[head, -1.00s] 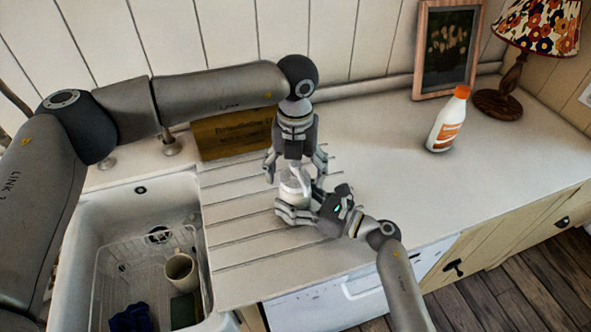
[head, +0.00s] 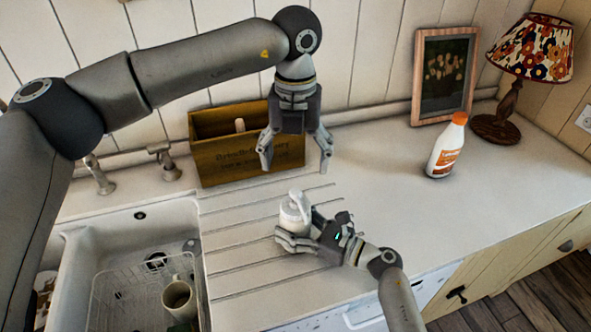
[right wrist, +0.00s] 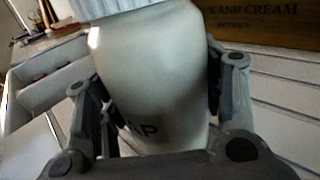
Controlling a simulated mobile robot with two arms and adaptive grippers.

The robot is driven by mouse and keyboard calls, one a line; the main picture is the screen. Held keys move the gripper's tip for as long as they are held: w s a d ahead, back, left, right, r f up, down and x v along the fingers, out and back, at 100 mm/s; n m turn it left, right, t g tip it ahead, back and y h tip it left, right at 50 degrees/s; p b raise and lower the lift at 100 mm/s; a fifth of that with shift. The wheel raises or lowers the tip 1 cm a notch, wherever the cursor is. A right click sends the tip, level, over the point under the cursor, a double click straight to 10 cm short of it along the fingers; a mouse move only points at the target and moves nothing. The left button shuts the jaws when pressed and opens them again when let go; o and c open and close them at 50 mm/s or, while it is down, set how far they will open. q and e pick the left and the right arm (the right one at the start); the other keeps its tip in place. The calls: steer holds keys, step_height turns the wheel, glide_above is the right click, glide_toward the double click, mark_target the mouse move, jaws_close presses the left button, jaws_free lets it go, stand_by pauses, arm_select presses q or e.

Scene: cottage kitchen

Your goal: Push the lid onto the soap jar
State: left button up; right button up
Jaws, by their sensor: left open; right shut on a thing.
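The white soap jar (head: 291,221) stands on the ridged drainboard. My right gripper (head: 300,230) is shut around its body from the right. In the right wrist view the jar's pale body (right wrist: 155,75) fills the middle between the fingers, with part of its dark lettering showing. The lid (head: 297,203), with a white pump top, sits on the jar's mouth; its ribbed edge (right wrist: 135,10) shows at the top of the wrist view. I cannot tell whether it is fully down. My left gripper (head: 295,160) is open and empty, above the jar and apart from the lid.
A wooden crate (head: 250,160) stands behind the drainboard. The sink (head: 75,250) at left holds a wire rack and a mug (head: 178,300). An orange-capped bottle (head: 445,150), picture frame (head: 445,75) and lamp (head: 530,50) stand at right. The worktop between jar and bottle is clear.

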arm_select(q)
steer(key=shift+r, duration=0.15)
arm_select(e)
steer(key=shift+f, duration=0.1)
steer(key=o, duration=1.5)
steer(key=v, duration=1.2)
